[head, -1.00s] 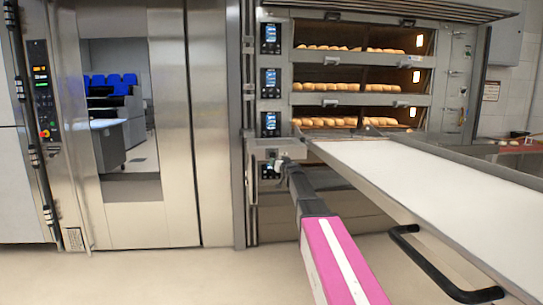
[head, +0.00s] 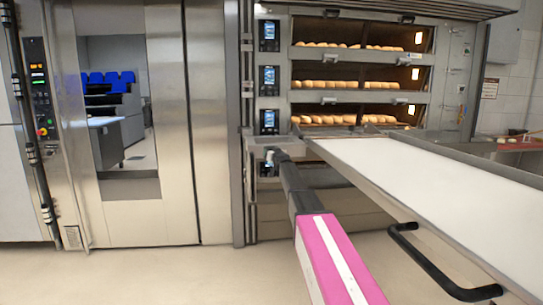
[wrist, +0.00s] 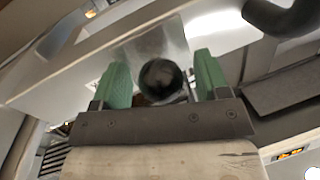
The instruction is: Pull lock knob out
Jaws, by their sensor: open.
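The lock knob (wrist: 161,78) is a dark, round, glossy knob seen end-on in the wrist view, in front of a pale metal panel. My gripper (wrist: 160,70) has two green fingers spread apart, one on each side of the knob. The knob shows between them, with a visible gap at least on the left. Whether the fingertips reach past it in depth I cannot tell. In the head view my gripper (head: 272,155) is small, by the left front end of the loader, and the knob cannot be made out there.
The loader with its white belt (head: 430,180) stretches to the right, with a black handle (head: 430,265) below. The deck oven (head: 360,100) behind holds several loaves on its decks. A steel oven door (head: 165,130) stands at left. Floor is free at front left.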

